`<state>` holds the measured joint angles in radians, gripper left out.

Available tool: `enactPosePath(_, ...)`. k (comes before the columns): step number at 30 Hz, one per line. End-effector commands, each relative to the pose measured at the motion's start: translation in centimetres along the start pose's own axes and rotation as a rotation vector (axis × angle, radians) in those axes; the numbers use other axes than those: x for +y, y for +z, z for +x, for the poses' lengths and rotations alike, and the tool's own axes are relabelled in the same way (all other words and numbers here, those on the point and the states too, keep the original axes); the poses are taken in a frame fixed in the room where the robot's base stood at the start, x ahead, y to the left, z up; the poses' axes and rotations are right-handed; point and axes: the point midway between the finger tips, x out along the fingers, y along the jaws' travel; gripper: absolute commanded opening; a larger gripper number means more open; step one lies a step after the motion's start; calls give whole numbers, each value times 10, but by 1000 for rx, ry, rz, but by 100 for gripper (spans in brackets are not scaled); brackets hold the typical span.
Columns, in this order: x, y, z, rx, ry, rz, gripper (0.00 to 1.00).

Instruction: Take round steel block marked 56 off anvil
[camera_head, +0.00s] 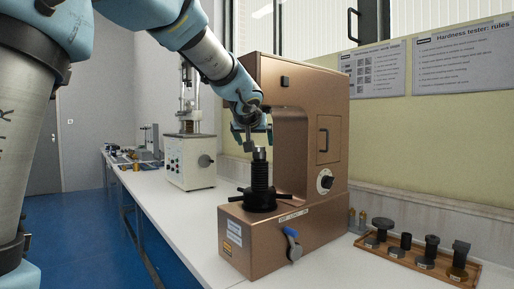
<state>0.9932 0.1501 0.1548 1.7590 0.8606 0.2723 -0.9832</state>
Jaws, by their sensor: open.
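A copper-coloured hardness tester (300,150) stands on the white bench, with a black threaded spindle and anvil (260,180) rising from its base. A small dark cylindrical top (259,154) shows at the head of the spindle. I cannot tell whether this is the round steel block or the anvil itself, and no 56 marking is readable. My gripper (256,138) hangs in the tester's throat just above the spindle top, at its left side. It is open. No block is visible between the fingers, which are small and partly merged with the dark tester behind.
A wooden tray (415,262) with several dark anvils lies right of the tester. A blue-handled lever (291,244) sticks out of the tester's front. A white tester (188,155) stands farther back. Bare bench (185,222) lies left of the copper tester.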

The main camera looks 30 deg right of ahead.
Motion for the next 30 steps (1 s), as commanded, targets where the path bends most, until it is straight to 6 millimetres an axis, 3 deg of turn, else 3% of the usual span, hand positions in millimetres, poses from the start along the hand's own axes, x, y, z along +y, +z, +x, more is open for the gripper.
enactPosePath(6, 0, 0, 26, -2, -1, 1, 100)
enactPosePath(14, 0, 0, 29, -1, 0, 0, 100)
enactPosePath(30, 0, 0, 29, -1, 0, 0, 40)
